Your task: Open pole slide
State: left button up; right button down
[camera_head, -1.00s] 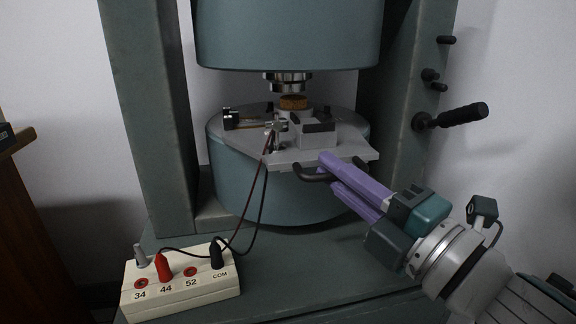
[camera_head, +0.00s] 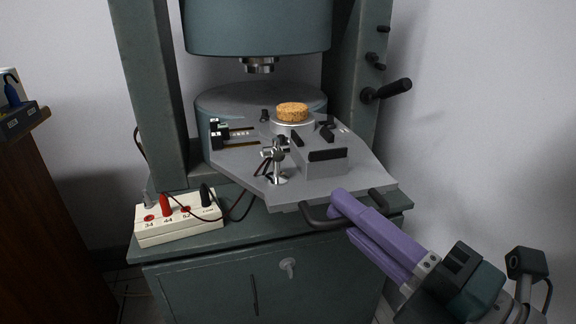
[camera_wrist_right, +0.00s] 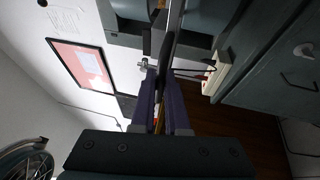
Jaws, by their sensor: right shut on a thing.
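The pole slide is a flat grey plate (camera_head: 235,163), pulled forward out of the big green magnet so that its front juts past the lower pole (camera_head: 215,100). A dark bar handle (camera_head: 316,221) runs along its front edge. My right gripper (camera_head: 345,208), with purple fingers, is shut on the middle of this handle and hides part of it. The handle also shows dark between the fingers in the right wrist view (camera_wrist_right: 166,62). A cork-topped round piece (camera_head: 292,112) and a grey block (camera_head: 322,165) ride on the plate. My left gripper is not in view.
The upper pole (camera_head: 258,64) hangs above and behind the plate. A white socket box (camera_head: 180,222) with red and black plugs sits at left, wired to the plate's post (camera_head: 278,165). A black-handled lever (camera_head: 388,91) sticks out at right. The cabinet (camera_head: 225,285) stands below.

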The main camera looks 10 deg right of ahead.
jog(key=shift+s, duration=0.35)
jog(key=c, duration=0.9)
grip_release()
jog(key=v, duration=1)
jog(key=shift+p, duration=0.3)
